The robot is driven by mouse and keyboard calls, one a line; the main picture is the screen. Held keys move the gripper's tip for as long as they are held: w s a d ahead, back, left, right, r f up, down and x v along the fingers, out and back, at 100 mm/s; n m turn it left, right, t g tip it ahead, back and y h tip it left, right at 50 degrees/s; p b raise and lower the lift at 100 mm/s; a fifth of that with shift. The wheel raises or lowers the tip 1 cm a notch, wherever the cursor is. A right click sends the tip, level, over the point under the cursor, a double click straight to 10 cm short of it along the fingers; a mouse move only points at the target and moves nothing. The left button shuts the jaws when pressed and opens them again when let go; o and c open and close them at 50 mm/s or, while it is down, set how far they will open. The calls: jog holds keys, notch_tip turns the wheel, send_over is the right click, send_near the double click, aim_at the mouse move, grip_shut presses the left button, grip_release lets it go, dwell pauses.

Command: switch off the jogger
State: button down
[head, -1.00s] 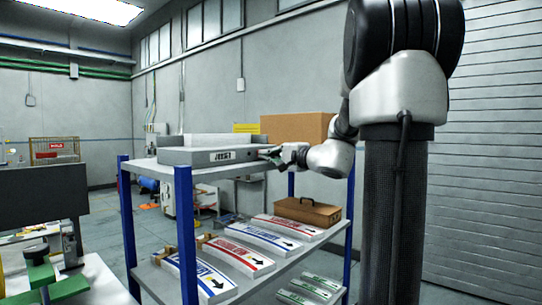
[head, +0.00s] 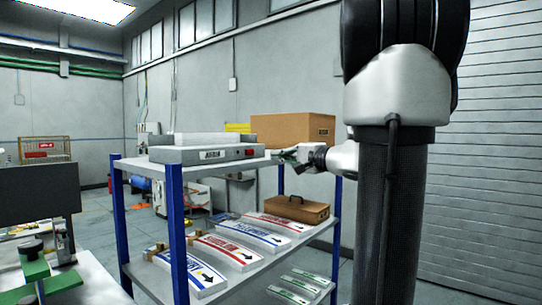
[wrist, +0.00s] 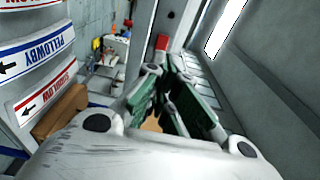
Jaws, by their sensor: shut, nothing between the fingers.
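The fingers are shut and empty. In the wrist view my gripper (wrist: 163,72) has its green-padded fingers together, and a small red patch (wrist: 162,42) lies beyond the tips; I cannot tell whether it is the switch.
The shelf has blue posts (head: 176,235). A large cardboard box (head: 292,130) stands behind my gripper. Several printed labels and a brown case (head: 296,208) lie on the lower deck. A green-fitted bench (head: 50,275) is at the left front.

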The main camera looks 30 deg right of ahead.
jog(key=v, duration=0.3)
jog(key=shift+s, duration=0.25)
dwell(0.4)
jog(key=s+a+f+n+g+h, duration=0.1)
jog(key=s+a+f+n+g, duration=0.15)
jog(key=s+f+g, duration=0.55)
jog(key=s+a+f+n+g, duration=0.2)
jog(key=s+a+f+g, duration=0.15)
jog(key=s+f, duration=0.7)
jog(key=s+a+n+h, duration=0.1)
jog(key=n, duration=0.2)
jog(key=s+a+n+g+h, duration=0.1)
jog(key=n, duration=0.3)
jog(key=s+a+n+h, duration=0.1)
jog(key=a+n, duration=0.1)
jog(key=n, duration=0.1)
jog(key=shift+s+n+g+h, duration=0.2)
jog(key=shift+n+g+h, duration=0.05)
jog(key=shift+h, duration=0.05)
